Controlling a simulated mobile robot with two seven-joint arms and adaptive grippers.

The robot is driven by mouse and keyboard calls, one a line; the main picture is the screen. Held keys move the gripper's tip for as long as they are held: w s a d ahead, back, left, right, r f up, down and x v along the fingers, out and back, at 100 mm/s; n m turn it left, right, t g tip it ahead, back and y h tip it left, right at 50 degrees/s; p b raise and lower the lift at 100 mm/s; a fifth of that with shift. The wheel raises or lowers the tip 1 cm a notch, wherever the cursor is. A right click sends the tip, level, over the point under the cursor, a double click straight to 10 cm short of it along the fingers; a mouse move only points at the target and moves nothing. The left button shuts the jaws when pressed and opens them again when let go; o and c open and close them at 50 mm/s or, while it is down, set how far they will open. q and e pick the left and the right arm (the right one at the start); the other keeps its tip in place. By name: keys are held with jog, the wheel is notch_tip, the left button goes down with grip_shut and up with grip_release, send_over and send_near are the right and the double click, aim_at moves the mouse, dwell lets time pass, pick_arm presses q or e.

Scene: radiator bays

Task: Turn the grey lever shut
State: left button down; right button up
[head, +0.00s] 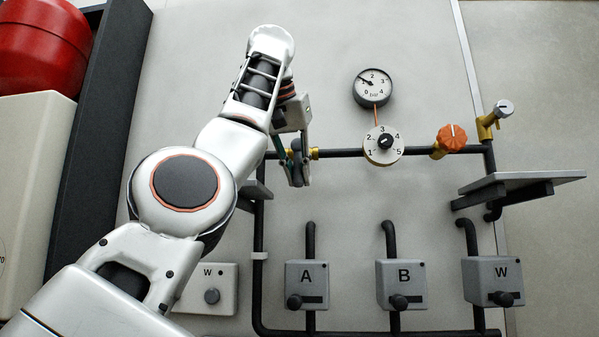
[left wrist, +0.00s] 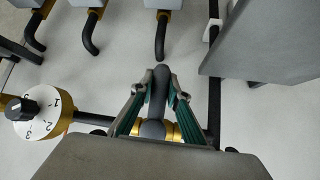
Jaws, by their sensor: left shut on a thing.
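The grey lever (left wrist: 158,92) sits on a brass valve body (left wrist: 173,131) in the black pipe, seen in the left wrist view. It stands crosswise to the pipe. My left gripper (left wrist: 157,84) has its two green-padded fingers on either side of the lever and is shut on it. In the head view my left gripper (head: 298,176) is at the left end of the horizontal pipe, and it hides most of the lever there. A bit of brass (head: 314,153) shows to its right. My right gripper is in neither view.
Right of the gripper are a numbered dial (head: 383,145), a gauge (head: 374,87), an orange knob (head: 452,138) and a shelf (head: 522,186). A small shelf (head: 257,189) is close to the left.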

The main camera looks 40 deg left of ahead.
pick_arm(q)
jog(key=shift+f, duration=0.1)
jog(key=c, duration=1.9)
grip_release()
jog(key=shift+w+a, duration=0.1)
